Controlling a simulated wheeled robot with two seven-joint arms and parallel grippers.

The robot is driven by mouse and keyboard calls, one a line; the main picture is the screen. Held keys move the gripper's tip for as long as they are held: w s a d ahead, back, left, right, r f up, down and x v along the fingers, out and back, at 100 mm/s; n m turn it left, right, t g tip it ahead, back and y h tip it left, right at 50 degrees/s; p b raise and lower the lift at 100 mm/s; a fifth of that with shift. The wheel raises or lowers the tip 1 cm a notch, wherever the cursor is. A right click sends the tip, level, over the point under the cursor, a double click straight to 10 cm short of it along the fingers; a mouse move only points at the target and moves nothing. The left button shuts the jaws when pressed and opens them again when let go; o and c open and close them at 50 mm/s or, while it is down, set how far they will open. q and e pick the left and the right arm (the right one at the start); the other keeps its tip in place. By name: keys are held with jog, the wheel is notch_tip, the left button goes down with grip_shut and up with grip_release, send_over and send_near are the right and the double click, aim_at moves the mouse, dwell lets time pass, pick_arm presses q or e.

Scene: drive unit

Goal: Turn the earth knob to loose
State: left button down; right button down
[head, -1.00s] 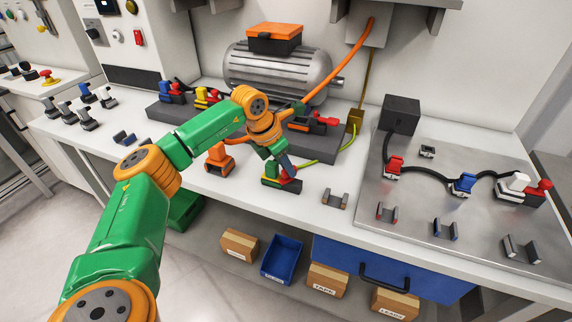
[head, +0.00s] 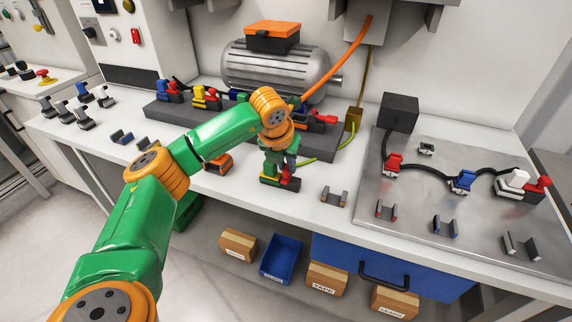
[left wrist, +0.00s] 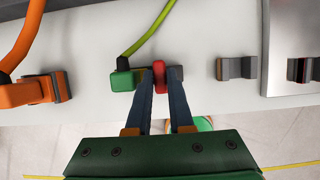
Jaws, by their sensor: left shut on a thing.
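The earth connector is a dark block with a green plug (left wrist: 122,80) on its left and a red knob (left wrist: 160,72) on its right. A yellow-green cable runs from the plug. My left gripper (left wrist: 160,78) is shut on the red knob, with one finger on each side of it. In the head view the red knob (head: 291,183) shows beneath my left gripper (head: 285,172), near the front edge of the bench. The wrist and fingers hide part of the connector there. My right gripper is not in view.
An orange plug (left wrist: 20,93) sits left of the earth connector. An empty grey holder (left wrist: 236,68) stands to its right. A metal plate (head: 400,220) with red, blue and white connectors lies further right. A motor (head: 275,72) stands behind.

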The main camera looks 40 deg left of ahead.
pick_arm(q)
jog(key=shift+w+r, duration=0.1)
jog(key=shift+r, duration=0.05)
jog(key=c, duration=1.1)
grip_release()
jog(key=o, duration=0.3)
